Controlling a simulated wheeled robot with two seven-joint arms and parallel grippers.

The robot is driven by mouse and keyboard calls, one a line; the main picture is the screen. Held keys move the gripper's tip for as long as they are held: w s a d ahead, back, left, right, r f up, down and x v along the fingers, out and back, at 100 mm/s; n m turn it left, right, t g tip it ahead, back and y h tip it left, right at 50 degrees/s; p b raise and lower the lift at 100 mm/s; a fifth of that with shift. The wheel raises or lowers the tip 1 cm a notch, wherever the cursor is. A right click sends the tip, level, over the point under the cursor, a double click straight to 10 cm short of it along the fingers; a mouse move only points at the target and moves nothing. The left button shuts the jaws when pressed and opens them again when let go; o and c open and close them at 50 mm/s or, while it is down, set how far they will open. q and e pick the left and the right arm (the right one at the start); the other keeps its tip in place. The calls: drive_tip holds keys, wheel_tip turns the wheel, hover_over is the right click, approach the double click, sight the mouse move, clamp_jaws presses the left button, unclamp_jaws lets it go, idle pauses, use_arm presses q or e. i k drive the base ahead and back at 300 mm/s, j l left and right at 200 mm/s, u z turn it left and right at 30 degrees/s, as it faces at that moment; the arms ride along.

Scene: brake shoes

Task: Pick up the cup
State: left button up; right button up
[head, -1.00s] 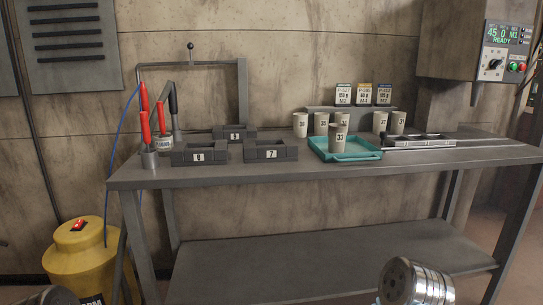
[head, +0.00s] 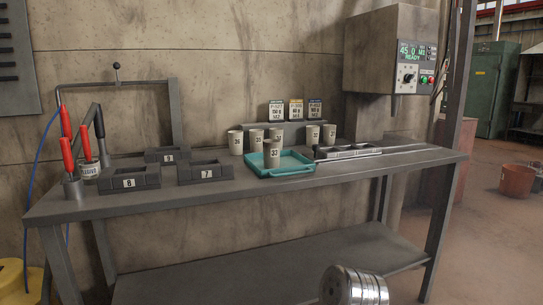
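Several pale beige cups with dark numbers stand upright on the grey workbench (head: 240,192). One cup (head: 271,153) stands in the teal tray (head: 297,171), near its left side. Another cup (head: 235,142) stands behind and left of the tray, beside a further cup (head: 256,140). A partly hidden cup (head: 276,133) is behind the tray, and two more cups (head: 312,135) (head: 329,133) stand at its back right. The pictures do not show which cup is meant. Neither of my grippers is in view; only a silver round part, likely my arm, shows at the bottom.
Red-handled tools stand in a holder (head: 73,187) at the far left. A metal fixture (head: 348,151) lies right of the tray. A control box (head: 391,52) hangs above the bench's right end.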

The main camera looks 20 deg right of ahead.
sight(270, 147)
drive_tip(key=i+l, duration=0.2)
drive_tip(key=l, duration=0.15)
drive_tip(key=i+l, duration=0.15)
drive_tip(key=l, duration=0.2)
drive_tip(key=i+l, duration=0.2)
drive_tip(key=l, duration=0.15)
drive_tip(key=i+l, duration=0.2)
drive_tip(key=l, duration=0.15)
drive_tip(key=i+l, duration=0.15)
drive_tip(key=l, duration=0.2)
drive_tip(key=k+j+u, duration=0.1)
drive_tip(key=k+u, duration=0.15)
drive_tip(key=k+j+u, duration=0.3)
drive_tip(key=i+l, duration=0.5)
